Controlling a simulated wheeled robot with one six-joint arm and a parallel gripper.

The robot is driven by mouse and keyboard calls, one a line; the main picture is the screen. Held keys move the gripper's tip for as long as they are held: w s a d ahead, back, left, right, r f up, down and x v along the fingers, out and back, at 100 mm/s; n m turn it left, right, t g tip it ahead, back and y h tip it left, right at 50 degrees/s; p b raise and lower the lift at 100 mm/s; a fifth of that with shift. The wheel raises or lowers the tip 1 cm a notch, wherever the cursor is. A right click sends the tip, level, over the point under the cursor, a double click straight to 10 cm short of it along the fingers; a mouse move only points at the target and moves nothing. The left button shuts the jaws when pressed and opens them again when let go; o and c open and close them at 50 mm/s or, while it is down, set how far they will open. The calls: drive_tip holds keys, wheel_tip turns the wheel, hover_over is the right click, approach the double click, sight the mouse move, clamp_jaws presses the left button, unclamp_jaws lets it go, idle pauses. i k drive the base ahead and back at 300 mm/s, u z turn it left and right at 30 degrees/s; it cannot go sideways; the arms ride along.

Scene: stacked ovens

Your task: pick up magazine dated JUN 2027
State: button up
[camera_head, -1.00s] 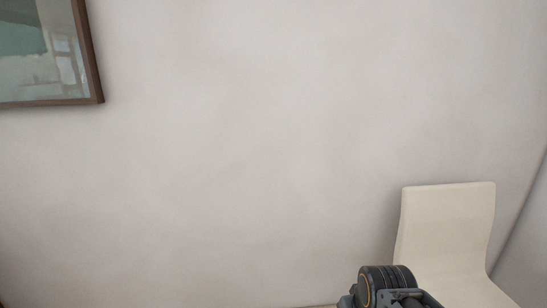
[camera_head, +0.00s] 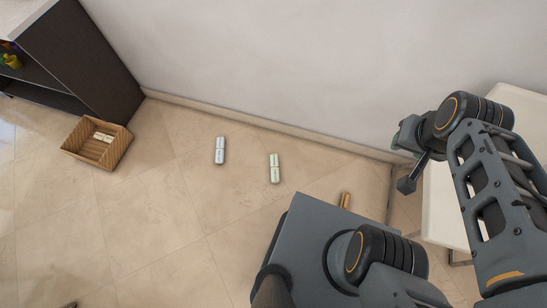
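No date can be read on anything in view, so I cannot tell which thing is the magazine dated JUN 2027. A pale blue-grey rolled-looking object (camera_head: 220,150) with small dark marks lies on the tiled floor near the wall. A pale green one (camera_head: 274,168) lies to its right. A brown-orange object (camera_head: 345,200) shows partly, beyond my grey base. My gripper (camera_head: 407,184) is at the upper right, in front of the wall beside the white chair, well apart from the objects on the floor. Its fingers are seen side-on, and nothing shows held in them.
A wicker basket (camera_head: 98,143) with small pale items inside stands on the floor at left. A dark cabinet (camera_head: 85,60) stands against the wall behind it. A white chair (camera_head: 445,205) is at right, partly behind my arm. The floor at centre left is clear.

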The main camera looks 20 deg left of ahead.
sight(275, 163)
drive_tip(key=u, duration=0.6)
drive_tip(key=k, duration=0.4)
drive_tip(key=u, duration=0.65)
drive_tip(key=i, duration=0.5)
drive_tip(key=u, duration=1.6)
drive_tip(key=i, duration=1.8)
drive_tip(key=z, duration=4.05)
